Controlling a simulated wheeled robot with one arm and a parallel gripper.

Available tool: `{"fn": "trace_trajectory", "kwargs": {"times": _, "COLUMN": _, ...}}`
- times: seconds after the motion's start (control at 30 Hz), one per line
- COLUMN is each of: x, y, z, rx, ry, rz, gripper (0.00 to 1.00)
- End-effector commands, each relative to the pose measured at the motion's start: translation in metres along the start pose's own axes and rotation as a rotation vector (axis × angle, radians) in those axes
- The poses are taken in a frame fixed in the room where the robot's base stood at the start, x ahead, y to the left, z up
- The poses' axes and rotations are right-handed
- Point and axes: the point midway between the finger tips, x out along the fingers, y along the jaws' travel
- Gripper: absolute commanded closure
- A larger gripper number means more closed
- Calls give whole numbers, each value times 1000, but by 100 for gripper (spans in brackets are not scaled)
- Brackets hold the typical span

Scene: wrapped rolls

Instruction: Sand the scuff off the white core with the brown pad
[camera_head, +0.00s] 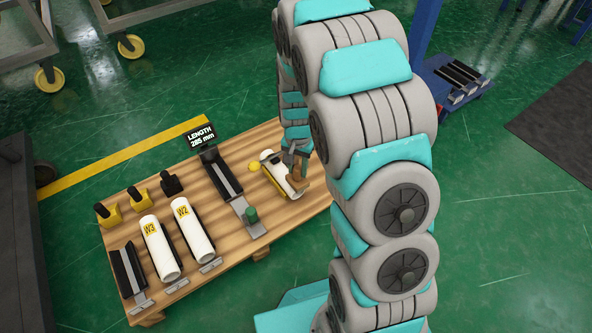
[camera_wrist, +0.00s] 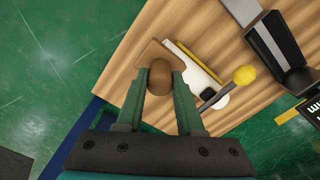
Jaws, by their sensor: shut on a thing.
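My gripper (camera_wrist: 160,70) is shut on the brown knob of the brown pad (camera_wrist: 153,50), its green fingers on either side. The pad's flat base is at or over one end of the white core (camera_wrist: 199,70); I cannot tell whether they touch. In the head view the white core (camera_head: 273,168) lies at the right of the wooden table, partly hidden by my gripper (camera_head: 297,152) and the brown pad (camera_head: 304,184). A yellow strip runs along the core. A dark patch (camera_wrist: 208,95) shows by the core; I cannot tell if it is the scuff.
A yellow ball knob (camera_wrist: 245,75) on a rod stands beside the core. White rolls W2 (camera_head: 192,228) and W3 (camera_head: 160,247) lie further left in the head view. A length display (camera_head: 201,135) stands behind a dark channel (camera_head: 222,175).

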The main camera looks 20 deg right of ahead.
Motion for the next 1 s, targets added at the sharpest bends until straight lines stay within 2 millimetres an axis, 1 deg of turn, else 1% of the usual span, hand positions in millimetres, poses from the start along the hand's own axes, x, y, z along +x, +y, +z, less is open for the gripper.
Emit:
{"fn": "trace_trajectory", "kwargs": {"times": 0.03, "x": -6, "y": 1, "z": 0, "rx": 0, "ry": 0, "rz": 0, "gripper": 100}}
{"fn": "trace_trajectory", "kwargs": {"times": 0.2, "x": -22, "y": 3, "z": 0, "rx": -2, "ry": 0, "rz": 0, "gripper": 100}}
{"fn": "trace_trajectory", "kwargs": {"times": 0.53, "x": -50, "y": 6, "z": 0, "rx": -6, "ry": 1, "rz": -1, "gripper": 100}}
{"fn": "trace_trajectory", "kwargs": {"times": 0.67, "x": -54, "y": 7, "z": 0, "rx": -6, "ry": 0, "rz": 0, "gripper": 100}}
{"fn": "trace_trajectory", "kwargs": {"times": 1.0, "x": -56, "y": 6, "z": -1, "rx": -12, "ry": -1, "rz": 0, "gripper": 100}}
